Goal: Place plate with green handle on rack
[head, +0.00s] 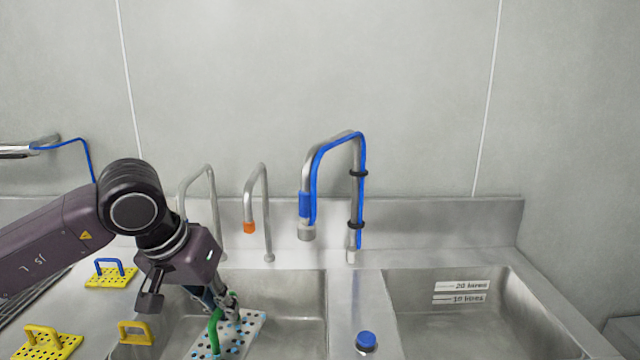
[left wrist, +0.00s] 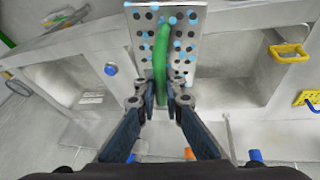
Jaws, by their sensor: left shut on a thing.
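The plate with the green handle is a pale grey perforated plate (head: 252,326) with blue spots around its holes. It is over the left sink basin in the head view, low in the picture. Its green handle (head: 214,332) is an upright loop. My left gripper (head: 228,302) is shut on the green handle. In the left wrist view the fingers (left wrist: 160,100) close on the near end of the handle (left wrist: 161,60), with the plate (left wrist: 197,62) beyond. Dark wire bars (head: 22,300) at the far left may be the rack; most of it is hidden by my arm. My right gripper is not in view.
Yellow perforated plates with a blue handle (head: 108,268) and a yellow handle (head: 43,335) lie on the left counter. Another yellow handle (head: 136,333) is at the sink's left edge. Taps, including a blue-hosed one (head: 361,200), stand behind. The right basin (head: 450,325) is empty.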

